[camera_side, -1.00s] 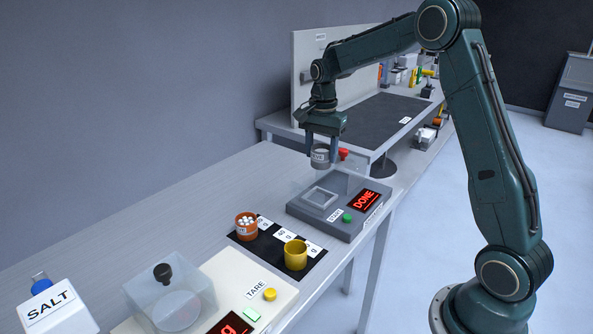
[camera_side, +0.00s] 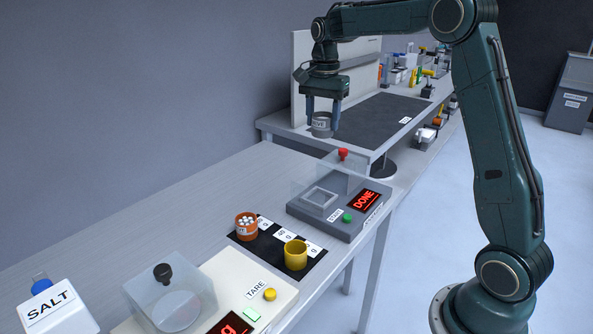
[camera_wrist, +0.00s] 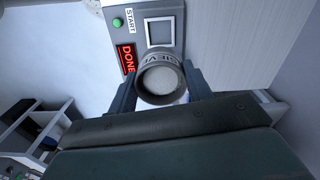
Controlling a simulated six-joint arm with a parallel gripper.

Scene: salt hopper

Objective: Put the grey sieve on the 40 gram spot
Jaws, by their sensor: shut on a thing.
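The grey sieve (camera_side: 321,124) is a small cup held between the two fingers of my gripper (camera_side: 323,122), well above the table. In the wrist view the sieve (camera_wrist: 161,80) sits upright between the fingers, with pale material showing inside. The black mat (camera_side: 264,249) carries several white gram labels, partly hidden so I cannot read them all. An orange cup (camera_side: 246,228) with white pieces stands at the mat's left end. A yellow cup (camera_side: 295,256) stands at its right front. Between these cups a label strip shows with no cup on it.
The grey shaker machine (camera_side: 340,209) reads DONE, its clear cover raised with a red knob (camera_side: 343,153). A scale with a TARE button (camera_side: 270,294) and a clear cover (camera_side: 169,300) stands in front. A salt container (camera_side: 52,308) is at the left. The table's back left is clear.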

